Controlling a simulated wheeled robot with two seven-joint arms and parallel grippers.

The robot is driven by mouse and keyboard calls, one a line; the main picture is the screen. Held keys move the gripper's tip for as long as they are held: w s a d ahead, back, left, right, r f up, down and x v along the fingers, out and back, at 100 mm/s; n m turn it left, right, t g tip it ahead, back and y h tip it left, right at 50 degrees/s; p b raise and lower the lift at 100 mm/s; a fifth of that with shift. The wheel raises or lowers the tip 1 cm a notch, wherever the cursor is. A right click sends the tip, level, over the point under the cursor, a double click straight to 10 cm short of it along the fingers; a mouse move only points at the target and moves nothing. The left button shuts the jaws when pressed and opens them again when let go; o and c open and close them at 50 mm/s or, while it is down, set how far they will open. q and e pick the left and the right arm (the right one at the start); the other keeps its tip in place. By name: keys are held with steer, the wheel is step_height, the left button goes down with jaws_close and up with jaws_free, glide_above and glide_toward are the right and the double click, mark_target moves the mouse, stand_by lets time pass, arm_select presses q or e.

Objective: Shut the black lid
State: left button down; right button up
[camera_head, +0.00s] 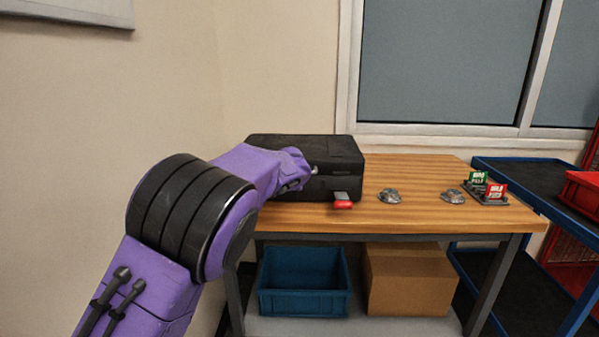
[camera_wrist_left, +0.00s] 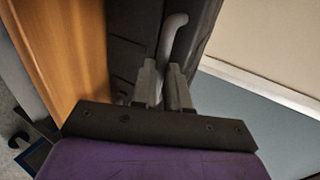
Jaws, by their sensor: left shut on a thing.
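A black case (camera_head: 340,188) stands at the left end of the wooden table. Its black lid (camera_head: 315,147) lies flat over the case body in the head view; I cannot tell whether a thin gap is left. My left gripper (camera_head: 303,180) is at the front of the lid, largely hidden by my own purple wrist. In the left wrist view, the two fingers (camera_wrist_left: 163,88) are shut on a curved grey handle (camera_wrist_left: 172,35) beside the black case (camera_wrist_left: 130,45). My right gripper is out of view.
A blue bin (camera_head: 303,282) and a cardboard box (camera_head: 410,280) are below. A blue cart (camera_head: 530,180) stands at right.

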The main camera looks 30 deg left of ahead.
arm_select(q)
steer(key=shift+s+d+f, duration=0.1)
steer(key=shift+s+f, duration=0.1)
steer(key=shift+f, duration=0.4)
steer(key=shift+s+d+f, duration=0.1)
steer(key=shift+s+f, duration=0.1)
steer(key=shift+f, duration=0.4)
steer(key=c, duration=1.1)
jaws_free()
steer(key=shift+f, duration=0.1)
steer(key=shift+w+a+f, duration=0.1)
steer(key=shift+w, duration=0.1)
steer(key=v, duration=0.7)
steer(key=r+v, duration=0.1)
steer(key=v, duration=0.2)
steer(key=shift+s+r, duration=0.1)
